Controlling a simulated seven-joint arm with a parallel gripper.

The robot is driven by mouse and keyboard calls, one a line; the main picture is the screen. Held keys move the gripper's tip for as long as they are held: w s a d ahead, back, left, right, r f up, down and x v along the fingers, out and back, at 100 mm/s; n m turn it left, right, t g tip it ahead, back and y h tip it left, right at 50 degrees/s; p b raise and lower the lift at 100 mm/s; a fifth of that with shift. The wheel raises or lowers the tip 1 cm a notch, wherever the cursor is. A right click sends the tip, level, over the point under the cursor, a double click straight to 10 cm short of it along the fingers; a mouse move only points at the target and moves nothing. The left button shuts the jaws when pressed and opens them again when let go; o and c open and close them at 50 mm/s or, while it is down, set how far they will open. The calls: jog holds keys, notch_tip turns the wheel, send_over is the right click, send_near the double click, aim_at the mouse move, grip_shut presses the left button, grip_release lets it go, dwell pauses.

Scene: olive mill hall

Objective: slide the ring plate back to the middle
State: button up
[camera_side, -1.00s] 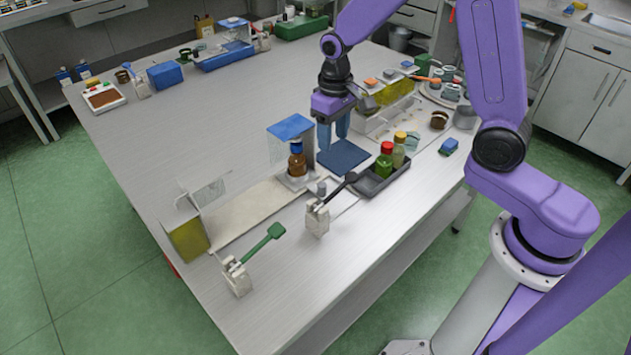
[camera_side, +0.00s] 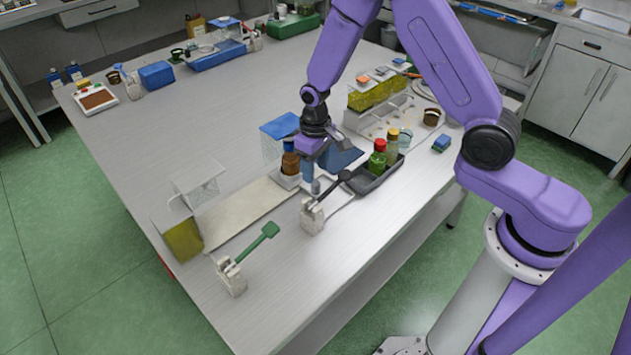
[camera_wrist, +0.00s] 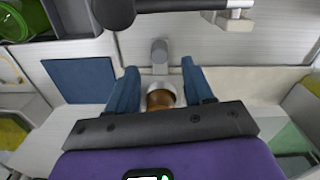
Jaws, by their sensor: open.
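A pale plate with a ring at one end and a grey knob (camera_side: 315,187) at the other seems to be the ring plate; the knob also shows in the wrist view (camera_wrist: 160,50). The ring appears to be around or under a brown bottle (camera_side: 290,162), whose round brown part (camera_wrist: 160,99) shows in the wrist view. My gripper (camera_side: 308,178) is low over the plate, right beside the bottle. In the wrist view its blue fingers (camera_wrist: 160,78) are apart, on either side of the ring, with the knob beyond the fingertips. Contact cannot be told.
A black lever on a white clamp (camera_side: 312,214) stands close in front of the knob. A dark tray (camera_side: 368,186) with red- and yellow-capped bottles is to the right. A blue pad (camera_wrist: 82,79) lies beside my fingers. A green lever (camera_side: 257,243) stands front left.

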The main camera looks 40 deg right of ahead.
aim_at(315, 183)
jog(key=shift+f, duration=2.75)
jog(key=shift+c, duration=0.4)
grip_shut()
jog(key=shift+a, duration=0.1)
